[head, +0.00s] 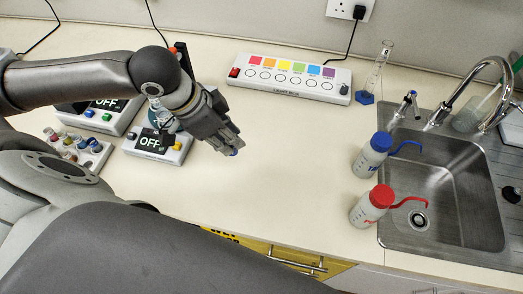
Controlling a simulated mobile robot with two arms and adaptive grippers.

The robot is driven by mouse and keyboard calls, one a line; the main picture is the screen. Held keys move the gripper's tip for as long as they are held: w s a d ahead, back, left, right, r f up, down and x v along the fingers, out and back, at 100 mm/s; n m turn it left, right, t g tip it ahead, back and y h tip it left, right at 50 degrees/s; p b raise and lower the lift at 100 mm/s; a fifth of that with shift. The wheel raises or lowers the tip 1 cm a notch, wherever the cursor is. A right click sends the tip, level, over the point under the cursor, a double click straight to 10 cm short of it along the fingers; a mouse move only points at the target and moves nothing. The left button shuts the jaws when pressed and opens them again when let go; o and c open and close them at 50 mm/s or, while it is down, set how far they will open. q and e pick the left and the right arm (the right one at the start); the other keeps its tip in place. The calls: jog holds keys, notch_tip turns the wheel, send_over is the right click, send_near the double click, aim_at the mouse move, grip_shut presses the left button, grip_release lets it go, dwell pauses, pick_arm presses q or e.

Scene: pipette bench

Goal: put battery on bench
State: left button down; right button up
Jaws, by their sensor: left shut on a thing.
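My left gripper (231,146) reaches in from the left and hangs over the bench (255,185), to the right of a device reading OFF. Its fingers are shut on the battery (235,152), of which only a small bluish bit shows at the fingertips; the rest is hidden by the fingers. I cannot tell whether the battery touches the bench. My right gripper is not in view.
Two devices reading OFF, the nearer one (175,151) and another behind it (88,118), stand left beside a rack (60,141) of small items. A light box (290,84) is at the back. Blue-capped (367,164) and red-capped (365,213) bottles stand by the sink (460,190). The middle bench is clear.

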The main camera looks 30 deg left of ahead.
pick_arm(q)
jog(key=shift+f+b, duration=0.45)
jog(key=shift+b, duration=0.15)
jog(key=shift+w+d+r+p, duration=0.3)
jog(key=shift+w+p, duration=0.15)
jog(key=shift+p, duration=0.15)
jog(key=w+d+f, duration=0.1)
jog(key=w+f, duration=0.1)
jog(key=w+f+p, duration=0.1)
jog(key=w+f, duration=0.1)
jog(key=w, duration=0.1)
jog(key=w+d+f, duration=0.1)
jog(key=w+f, duration=0.1)
jog(key=f, duration=0.1)
jog(key=shift+w+d+p, duration=0.25)
jog(key=shift+d+p, duration=0.05)
jog(key=shift+d, duration=0.05)
jog(key=f, duration=0.1)
jog(key=f+p, duration=0.1)
jog(key=f, duration=0.1)
jog(key=shift+w+d+f, duration=0.1)
jog(key=shift+w+f, duration=0.05)
jog(key=shift+w, duration=0.05)
jog(key=shift+f, duration=0.25)
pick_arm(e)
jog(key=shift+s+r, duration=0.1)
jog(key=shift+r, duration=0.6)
pick_arm(q)
jog(key=shift+f, duration=0.15)
